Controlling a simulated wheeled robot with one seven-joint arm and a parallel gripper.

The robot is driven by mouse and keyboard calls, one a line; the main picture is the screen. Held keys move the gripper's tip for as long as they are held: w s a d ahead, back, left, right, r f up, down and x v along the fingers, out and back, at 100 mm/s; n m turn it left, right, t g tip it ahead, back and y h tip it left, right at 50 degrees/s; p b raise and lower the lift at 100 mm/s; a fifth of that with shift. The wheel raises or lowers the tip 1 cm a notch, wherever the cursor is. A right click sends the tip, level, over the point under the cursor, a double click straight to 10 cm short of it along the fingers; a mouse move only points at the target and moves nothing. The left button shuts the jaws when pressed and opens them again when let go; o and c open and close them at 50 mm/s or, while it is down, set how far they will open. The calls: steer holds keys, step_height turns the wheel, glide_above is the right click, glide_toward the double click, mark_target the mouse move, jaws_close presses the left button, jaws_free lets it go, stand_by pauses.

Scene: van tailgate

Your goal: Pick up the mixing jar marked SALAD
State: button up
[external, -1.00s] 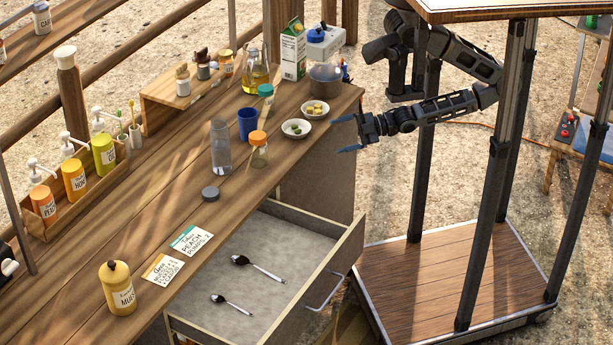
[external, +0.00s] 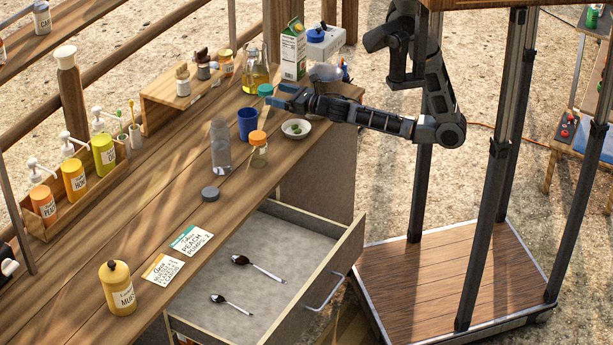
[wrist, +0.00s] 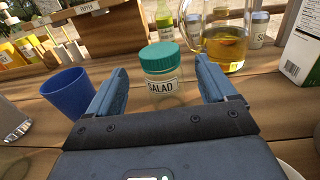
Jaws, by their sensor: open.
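The mixing jar marked SALAD (wrist: 161,78) stands upright on the wooden counter, a clear jar with a teal lid and a white label. In the wrist view it is ahead of my gripper (wrist: 160,85), centred in the gap between the blue fingers. The fingers are open, and I cannot tell how far they reach along the jar's sides. In the external view the jar's teal lid (external: 265,90) shows at the fingertips of my gripper (external: 276,97). The jar's lower part is partly hidden there by my gripper.
A blue cup (wrist: 68,92) stands close to the left finger. A glass jug of yellow liquid (wrist: 224,45) stands behind to the right, with a milk carton (external: 293,52) near it. An orange-lidded jar (external: 258,150) and a white bowl (external: 296,133) are nearer the counter's front. An open drawer (external: 330,250) juts out.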

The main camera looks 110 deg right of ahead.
mark_target(260, 87)
steer(key=x, duration=0.2)
steer(key=p+x, duration=0.1)
steer(key=x, duration=0.1)
steer(key=p+x, duration=0.1)
steer(key=x, duration=0.1)
steer(key=shift+w+d+r, duration=0.2)
steer(key=shift+d+r, duration=0.05)
steer(key=shift+w+d+f+p, duration=0.1)
steer(key=shift+w+d+p, duration=0.2)
steer(key=shift+w, duration=0.05)
steer(key=shift+c, duration=0.4)
steer(key=shift+f, duration=0.1)
steer(key=c, duration=1.5)
